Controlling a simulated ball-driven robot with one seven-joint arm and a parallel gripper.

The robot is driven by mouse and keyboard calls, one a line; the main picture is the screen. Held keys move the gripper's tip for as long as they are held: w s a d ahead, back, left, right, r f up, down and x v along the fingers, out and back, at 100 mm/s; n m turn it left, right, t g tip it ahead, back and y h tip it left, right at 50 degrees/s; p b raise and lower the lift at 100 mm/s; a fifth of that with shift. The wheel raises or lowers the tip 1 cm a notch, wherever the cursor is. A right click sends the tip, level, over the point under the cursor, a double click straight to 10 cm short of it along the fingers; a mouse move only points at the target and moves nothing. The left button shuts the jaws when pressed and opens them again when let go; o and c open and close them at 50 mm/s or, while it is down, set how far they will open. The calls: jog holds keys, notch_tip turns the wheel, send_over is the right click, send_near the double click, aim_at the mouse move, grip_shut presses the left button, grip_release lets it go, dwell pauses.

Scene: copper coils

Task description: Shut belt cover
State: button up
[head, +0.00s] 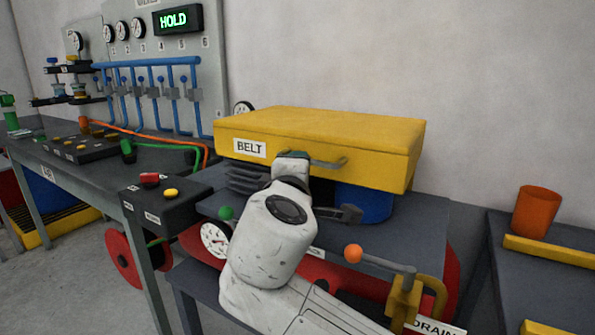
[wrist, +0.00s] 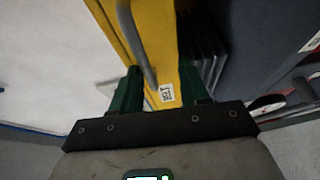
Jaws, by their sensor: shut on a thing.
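The belt cover (head: 330,128) is a yellow box-shaped lid marked BELT, with a bar handle (head: 314,161) on its front face. It is over the machine at the centre of the head view. A blue cylinder (head: 364,203) and dark ribbed parts (head: 247,179) show below its front edge. My gripper (head: 292,158) is at the cover's front, by the handle; my wrist hides the fingertips there. In the wrist view, my gripper's green fingers (wrist: 160,80) stand on either side of the yellow cover (wrist: 158,30), shut on it, with the handle (wrist: 138,45) beside the left finger.
A valve lever with an orange knob (head: 353,254) stands front right, near the DRAIN label (head: 435,328). A button box (head: 165,203) is on the left bench. An orange cup (head: 536,212) stands on the right table. A gauge (head: 215,240) is left of my arm.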

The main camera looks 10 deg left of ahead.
jog(key=shift+d+f, duration=0.1)
jog(key=s+p, duration=0.1)
jog(key=s, duration=0.9)
jog(key=shift+s+d+r+p, duration=0.15)
jog(key=shift+s+r+p, duration=0.15)
jog(key=shift+s+r, duration=0.15)
jog(key=shift+w, duration=0.1)
